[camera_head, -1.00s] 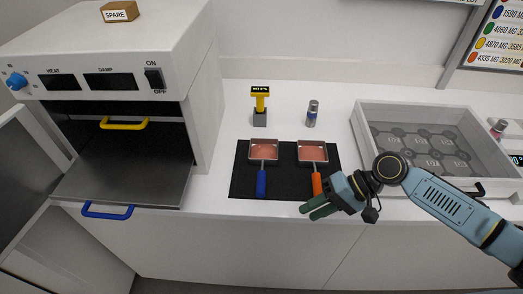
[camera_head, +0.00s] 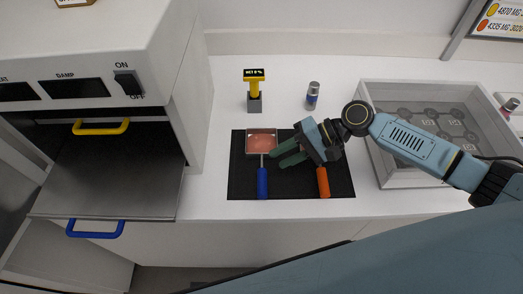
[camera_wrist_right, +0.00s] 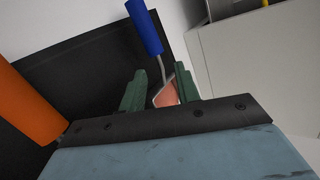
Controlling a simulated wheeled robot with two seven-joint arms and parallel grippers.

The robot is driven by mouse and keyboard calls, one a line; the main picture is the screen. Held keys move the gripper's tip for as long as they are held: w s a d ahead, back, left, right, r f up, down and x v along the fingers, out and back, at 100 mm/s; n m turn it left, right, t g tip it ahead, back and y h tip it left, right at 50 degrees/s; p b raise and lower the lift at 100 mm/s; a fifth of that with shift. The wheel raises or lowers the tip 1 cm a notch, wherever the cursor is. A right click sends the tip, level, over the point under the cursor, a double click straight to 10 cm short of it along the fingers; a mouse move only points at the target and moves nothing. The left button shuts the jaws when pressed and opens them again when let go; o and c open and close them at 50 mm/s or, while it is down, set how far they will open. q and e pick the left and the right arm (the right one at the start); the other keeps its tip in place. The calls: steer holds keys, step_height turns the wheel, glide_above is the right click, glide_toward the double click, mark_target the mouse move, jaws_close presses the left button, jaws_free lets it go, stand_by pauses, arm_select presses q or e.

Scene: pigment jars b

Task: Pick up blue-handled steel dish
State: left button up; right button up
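The blue-handled steel dish (camera_head: 262,183) lies on the black mat (camera_head: 240,188), with its square pan of pink powder toward the back and its handle toward the front edge. My right gripper (camera_head: 277,158) is open, with its green fingers just right of the pan and above the mat. In the right wrist view the blue handle (camera_wrist_right: 145,27) points away, and part of the pink-filled pan (camera_wrist_right: 168,95) shows between the two fingers (camera_wrist_right: 158,88). I cannot tell whether they touch the dish. My left gripper is out of view.
An orange-handled dish (camera_head: 323,182) lies to the right, its pan hidden by my right gripper. A yellow-topped device (camera_head: 254,88) and a small jar (camera_head: 312,96) stand behind. A walled tray (camera_head: 402,178) is at right; an open oven (camera_head: 110,186) is at left.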

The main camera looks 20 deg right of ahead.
mark_target(262, 161)
steer(key=shift+w+a+f, duration=0.1)
steer(key=shift+a+f, duration=0.25)
steer(key=shift+a, duration=0.2)
steer(key=x, duration=0.3)
steer(key=shift+w+a+f+p, duration=0.15)
steer(key=shift+w+f+p, duration=0.05)
steer(key=shift+f+p, duration=0.15)
steer(key=shift+a+f, duration=0.15)
steer(key=shift+a, duration=0.05)
steer(key=shift+c, duration=0.4)
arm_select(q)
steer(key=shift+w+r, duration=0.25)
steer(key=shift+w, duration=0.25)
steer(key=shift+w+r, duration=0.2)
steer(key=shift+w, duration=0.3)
arm_select(e)
jaws_close()
